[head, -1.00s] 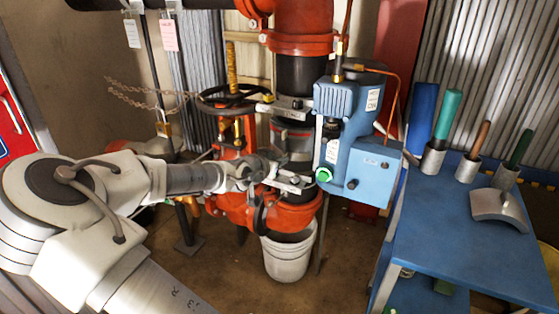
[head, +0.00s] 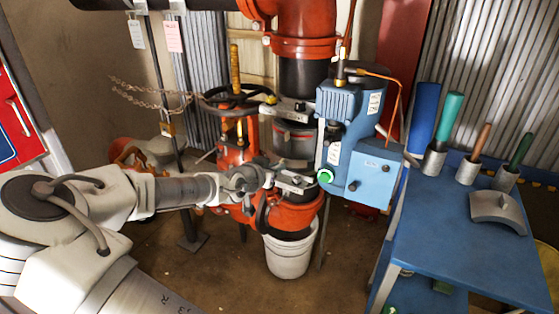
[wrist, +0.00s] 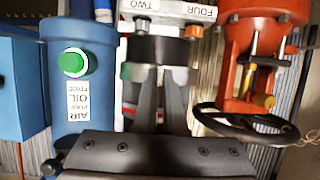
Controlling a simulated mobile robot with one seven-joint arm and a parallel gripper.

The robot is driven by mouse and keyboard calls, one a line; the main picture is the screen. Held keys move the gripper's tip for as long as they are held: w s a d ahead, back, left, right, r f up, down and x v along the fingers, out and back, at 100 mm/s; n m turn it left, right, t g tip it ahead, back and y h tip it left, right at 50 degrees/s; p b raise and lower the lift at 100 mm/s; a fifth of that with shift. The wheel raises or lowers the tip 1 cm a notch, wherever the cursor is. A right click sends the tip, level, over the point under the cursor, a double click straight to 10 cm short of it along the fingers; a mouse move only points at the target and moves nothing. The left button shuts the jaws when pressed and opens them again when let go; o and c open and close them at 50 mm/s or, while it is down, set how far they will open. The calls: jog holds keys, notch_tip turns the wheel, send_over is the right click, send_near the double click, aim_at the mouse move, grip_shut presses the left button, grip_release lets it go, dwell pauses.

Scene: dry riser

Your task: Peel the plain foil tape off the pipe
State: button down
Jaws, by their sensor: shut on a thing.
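The pipe (head: 302,78) runs down between a red fitting and a red valve body, with grey banding (head: 293,150) on its middle stretch. My gripper (head: 280,179) reaches in from the left, close by the pipe at the lower clamp (head: 297,184). In the wrist view my gripper's grey fingers (wrist: 160,80) point up from the bottom, their tips close together near the dark part under the plates marked TWO and FOUR. It is shut, apparently on the plain foil tape. The fingers hide the tape, and its loose edge cannot be made out.
A blue machine (head: 350,120) with a green button stands right beside the pipe. A red valve with a black handwheel (head: 238,98) is on the left. A white bucket (head: 290,256) stands below. A blue cart (head: 445,240) with tools is at the right.

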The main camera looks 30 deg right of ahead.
jog(key=shift+s+a+p, duration=0.5)
jog(key=shift+a+p, duration=0.15)
jog(key=shift+a, duration=0.2)
jog(key=shift+s+a+p, duration=0.5)
jog(key=shift+a+p, duration=0.1)
jog(key=shift+a, duration=0.2)
jog(key=shift+s+a+p, duration=0.5)
jog(key=shift+a+p, duration=0.15)
jog(key=shift+a, duration=0.2)
jog(key=shift+a, duration=0.1)
jog(key=w+a+r+n+t+y, duration=0.1)
jog(key=a+r+n+t+y, duration=0.25)
jog(key=a, duration=0.45)
jog(key=w+a+r+n+t+y, duration=0.25)
jog(key=a+n+y, duration=0.2)
jog(key=a, duration=0.45)
notch_tip(320, 180, up, 13)
jog(key=p, duration=1.3)
jog(key=shift+s+h, duration=0.3)
jog(key=shift+s, duration=0.1)
